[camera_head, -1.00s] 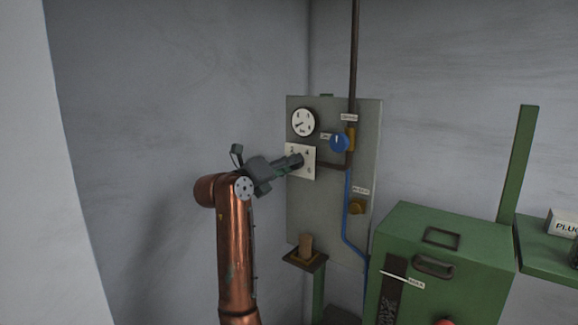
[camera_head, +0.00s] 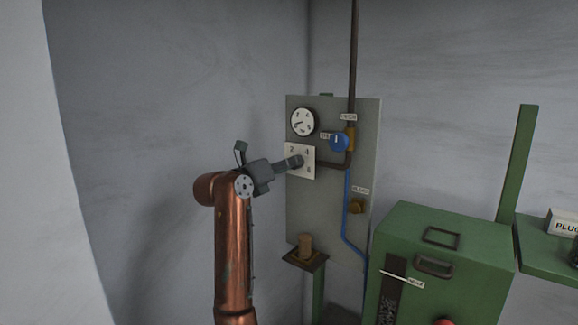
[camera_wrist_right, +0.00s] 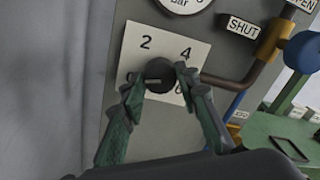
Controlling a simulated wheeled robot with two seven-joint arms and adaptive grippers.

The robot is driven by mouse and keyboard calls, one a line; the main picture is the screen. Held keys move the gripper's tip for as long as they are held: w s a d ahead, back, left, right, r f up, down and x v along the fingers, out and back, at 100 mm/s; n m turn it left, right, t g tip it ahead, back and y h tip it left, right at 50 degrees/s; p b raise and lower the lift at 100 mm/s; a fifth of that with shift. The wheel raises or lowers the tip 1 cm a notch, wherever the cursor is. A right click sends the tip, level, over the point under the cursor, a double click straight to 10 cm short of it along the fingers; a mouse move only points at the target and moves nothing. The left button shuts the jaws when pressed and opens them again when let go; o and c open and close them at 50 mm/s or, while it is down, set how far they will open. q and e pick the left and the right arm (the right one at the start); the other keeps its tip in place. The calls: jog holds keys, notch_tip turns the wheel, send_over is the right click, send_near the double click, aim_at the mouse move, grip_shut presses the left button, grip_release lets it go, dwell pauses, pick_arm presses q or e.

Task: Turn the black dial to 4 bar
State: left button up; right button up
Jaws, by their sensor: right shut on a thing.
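The black dial (camera_wrist_right: 158,75) sits on a white plate (camera_wrist_right: 140,48) marked 2, 4 and 6 in the right wrist view. A pale line crosses the dial's face; which end is its pointer I cannot tell. My right gripper (camera_wrist_right: 157,82) is shut on the dial, with one green finger at each side. In the head view my right gripper (camera_head: 294,161) reaches the plate (camera_head: 305,171) from the left and hides most of the dial. The round pressure gauge (camera_head: 303,122) is above the plate, its needle toward the lower left. My left gripper is not in view.
A blue valve handle (camera_head: 338,142) and a brown pipe (camera_head: 353,70) are right of the dial on the grey panel (camera_head: 330,220). A yellow knob (camera_head: 356,207) is lower. A green machine (camera_head: 445,240) stands at the right. The wall left of my arm is clear.

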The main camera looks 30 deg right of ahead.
jog(key=shift+s+d+f+m+t+y+b, duration=0.15)
jog(key=shift+m+b, duration=0.4)
jog(key=shift+m, duration=4.15)
jog(key=shift+w+a+r+m+t+y+b, duration=0.1)
jog(key=shift+m+t+b, duration=0.3)
jog(key=shift+m, duration=4.3)
jog(key=shift+s+d+f+m+t+y+b, duration=0.1)
jog(key=shift+m+b, duration=0.55)
jog(key=shift+m, duration=4.05)
jog(key=o, duration=1.2)
jog(key=shift+c, duration=0.2)
